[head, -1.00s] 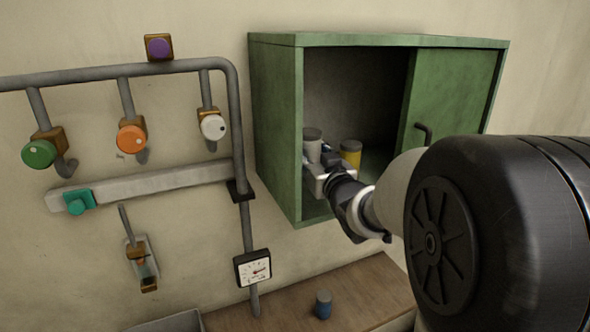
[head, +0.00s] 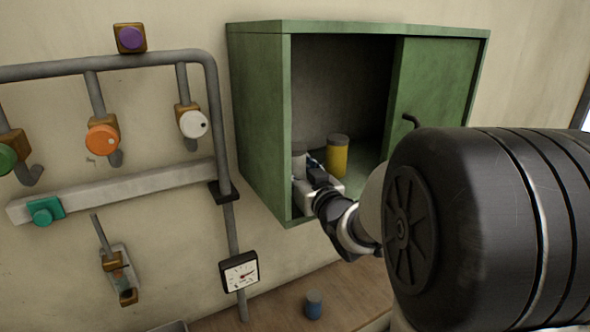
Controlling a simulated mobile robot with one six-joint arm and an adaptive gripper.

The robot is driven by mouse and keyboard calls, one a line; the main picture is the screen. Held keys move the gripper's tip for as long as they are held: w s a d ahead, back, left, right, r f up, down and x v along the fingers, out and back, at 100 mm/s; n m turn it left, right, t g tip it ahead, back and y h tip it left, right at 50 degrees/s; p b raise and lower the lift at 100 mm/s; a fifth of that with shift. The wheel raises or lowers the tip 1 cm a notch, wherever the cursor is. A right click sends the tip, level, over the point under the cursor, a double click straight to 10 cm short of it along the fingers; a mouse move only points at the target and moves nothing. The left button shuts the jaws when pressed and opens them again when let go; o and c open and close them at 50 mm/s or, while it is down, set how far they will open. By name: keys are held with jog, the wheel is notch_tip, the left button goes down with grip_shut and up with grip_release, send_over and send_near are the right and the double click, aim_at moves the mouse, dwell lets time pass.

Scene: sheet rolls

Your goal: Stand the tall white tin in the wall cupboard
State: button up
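The white tin (head: 299,158) with a grey lid is inside the open left part of the green wall cupboard (head: 262,125), just behind its left front edge. It looks upright. My gripper (head: 308,168) reaches in from the lower right and is right at the tin. The gripper hides the tin's lower part, so I cannot see whether its base touches the cupboard floor. The fingers are mostly hidden, and their grip on the tin is not clear.
A yellow tin (head: 337,157) with a grey lid stands in the cupboard, right of the white one. A sliding door (head: 440,90) covers the right part. A blue tin (head: 314,304) stands on the wooden bench below. Pipes and knobs line the wall left.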

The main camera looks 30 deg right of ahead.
jog(key=shift+r, duration=0.1)
jog(key=shift+r+p, duration=0.2)
jog(key=shift+p, duration=0.15)
jog(key=s+b, duration=0.1)
jog(key=s, duration=1.1)
jog(key=shift+a+f, duration=0.15)
jog(key=shift+a, duration=0.25)
jog(key=shift+d, duration=0.15)
